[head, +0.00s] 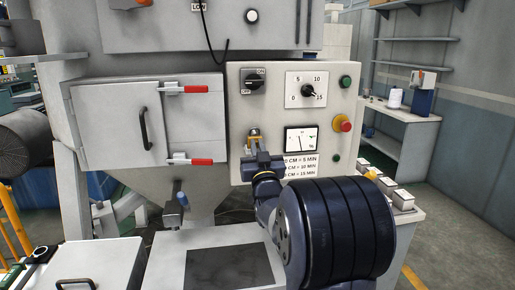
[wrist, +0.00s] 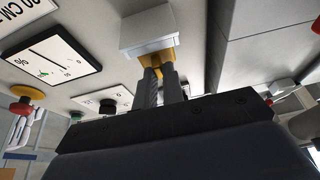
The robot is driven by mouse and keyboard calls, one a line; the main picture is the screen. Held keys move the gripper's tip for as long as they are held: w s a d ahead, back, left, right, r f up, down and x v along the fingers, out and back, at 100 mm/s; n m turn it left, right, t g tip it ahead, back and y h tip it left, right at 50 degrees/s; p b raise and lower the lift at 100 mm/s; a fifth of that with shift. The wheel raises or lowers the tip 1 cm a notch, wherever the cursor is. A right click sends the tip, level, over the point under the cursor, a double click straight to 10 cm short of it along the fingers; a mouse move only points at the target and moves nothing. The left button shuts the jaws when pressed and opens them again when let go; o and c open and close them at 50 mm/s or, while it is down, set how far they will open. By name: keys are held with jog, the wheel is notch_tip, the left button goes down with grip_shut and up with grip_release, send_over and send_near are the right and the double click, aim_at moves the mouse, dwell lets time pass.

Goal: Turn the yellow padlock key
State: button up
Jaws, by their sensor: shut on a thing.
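The yellow padlock key (wrist: 157,60) sits under a pale box-like mount (wrist: 145,33) in the wrist view. My gripper (wrist: 160,76) has its two grey fingers close together on the yellow part, and they hide much of it. In the head view the yellow padlock part (head: 254,133) shows small on the left of the control panel (head: 240,112), just above my gripper (head: 256,150). My wrist hides what lies directly below it. I cannot tell the key's exact angle.
A dial gauge (head: 301,139) and a red emergency button (head: 342,124) with a yellow collar are right of the padlock. An ON/OFF switch (head: 253,85) and a timer knob (head: 307,91) sit above. A cabinet with red-handled latches (head: 196,89) stands to the left.

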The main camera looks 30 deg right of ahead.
jog(key=shift+f+m+b, duration=0.1)
jog(key=shift+m+b, duration=0.2)
jog(key=shift+b, duration=0.15)
grip_shut()
jog(key=m+g+h+b, duration=0.1)
jog(key=m, duration=0.2)
jog(key=m+g+h+b, duration=0.1)
jog(key=m+h+b, duration=0.1)
jog(key=m, duration=0.1)
jog(key=m+h+b, duration=0.1)
jog(key=m+b, duration=0.1)
jog(key=m, duration=0.2)
jog(key=shift+a+g+h, duration=0.1)
jog(key=shift+g+h, duration=0.2)
jog(key=shift+g, duration=0.1)
jog(key=shift+r+m+g+h+p, duration=0.2)
jog(key=shift+m+g+p, duration=0.55)
jog(key=shift+m, duration=1.15)
jog(key=shift+m+g+h+p, duration=0.4)
jog(key=shift+m+g, duration=0.45)
jog(key=shift+m, duration=1.05)
